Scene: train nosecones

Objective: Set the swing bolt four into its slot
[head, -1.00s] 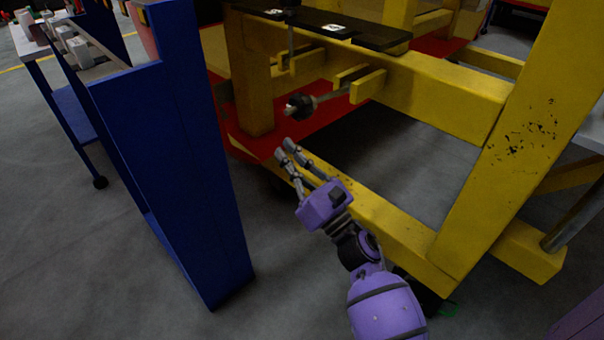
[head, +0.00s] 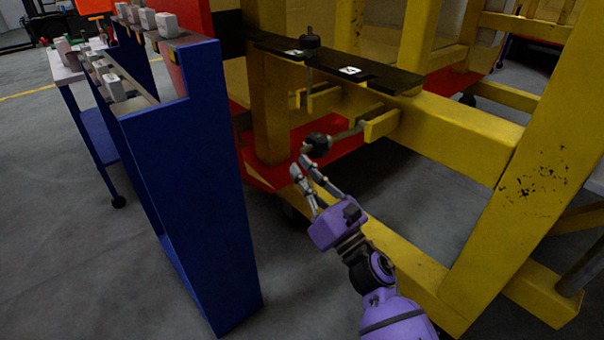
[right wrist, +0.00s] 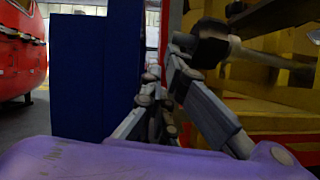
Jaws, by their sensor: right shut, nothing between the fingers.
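A swing bolt (head: 338,138) with a black knob hangs out, tilted low, from a yellow bracket on the yellow frame. It also shows in the right wrist view (right wrist: 215,46), close beyond my fingers. Another swing bolt (head: 309,48) stands upright at the black slotted plate (head: 335,62) above. My left gripper is out of view.
A tall blue rack (head: 190,190) stands close left of my right gripper, with grey-white blocks (head: 150,18) on it. The yellow frame's beams (head: 460,130) and sloping post (head: 520,180) bound the right side. Grey floor (head: 60,240) is open at the left.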

